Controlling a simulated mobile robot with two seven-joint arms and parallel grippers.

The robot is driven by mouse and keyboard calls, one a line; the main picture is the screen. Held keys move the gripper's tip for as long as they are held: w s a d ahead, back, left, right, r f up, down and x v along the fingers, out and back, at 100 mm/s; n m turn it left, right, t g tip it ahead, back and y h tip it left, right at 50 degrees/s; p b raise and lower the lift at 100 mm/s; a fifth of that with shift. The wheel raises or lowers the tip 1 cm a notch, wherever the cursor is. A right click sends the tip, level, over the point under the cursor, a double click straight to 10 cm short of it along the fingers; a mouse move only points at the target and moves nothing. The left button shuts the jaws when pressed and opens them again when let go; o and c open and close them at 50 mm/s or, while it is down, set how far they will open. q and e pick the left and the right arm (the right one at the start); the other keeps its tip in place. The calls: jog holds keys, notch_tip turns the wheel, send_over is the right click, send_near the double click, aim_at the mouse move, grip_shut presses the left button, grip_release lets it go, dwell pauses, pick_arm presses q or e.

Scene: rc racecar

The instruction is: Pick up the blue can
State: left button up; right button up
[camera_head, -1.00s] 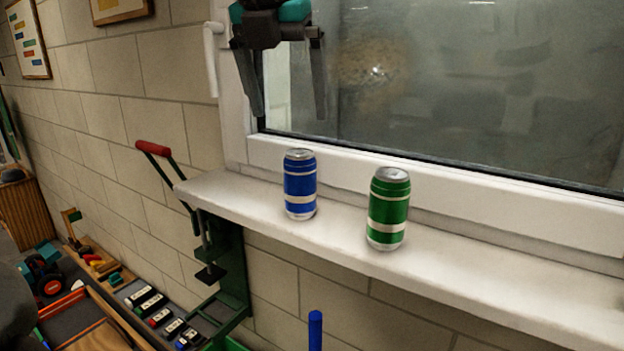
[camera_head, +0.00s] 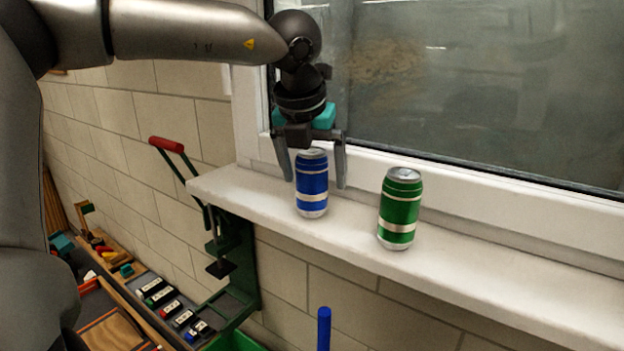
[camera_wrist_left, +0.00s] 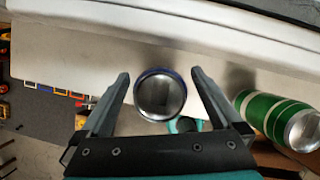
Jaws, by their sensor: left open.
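The blue can (camera_head: 312,184) stands upright on the white window sill, with a silver top and a pale band. In the left wrist view its round top (camera_wrist_left: 160,95) lies between the two fingers. My left gripper (camera_head: 315,182) is open, pointing down over the can, with one finger to each side of its upper part. I see clear gaps beside the can in the wrist view, so it is not gripped. My right gripper is not in view.
A green can (camera_head: 400,208) stands upright on the sill (camera_head: 500,268) to the right; it also shows in the left wrist view (camera_wrist_left: 275,118). The window frame (camera_head: 440,178) rises behind. A red-handled green clamp (camera_head: 228,240) is at the sill's left end.

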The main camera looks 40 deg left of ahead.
pick_arm(q)
jog(key=shift+f, duration=0.2)
jog(key=c, duration=1.4)
jog(key=shift+r, duration=0.1)
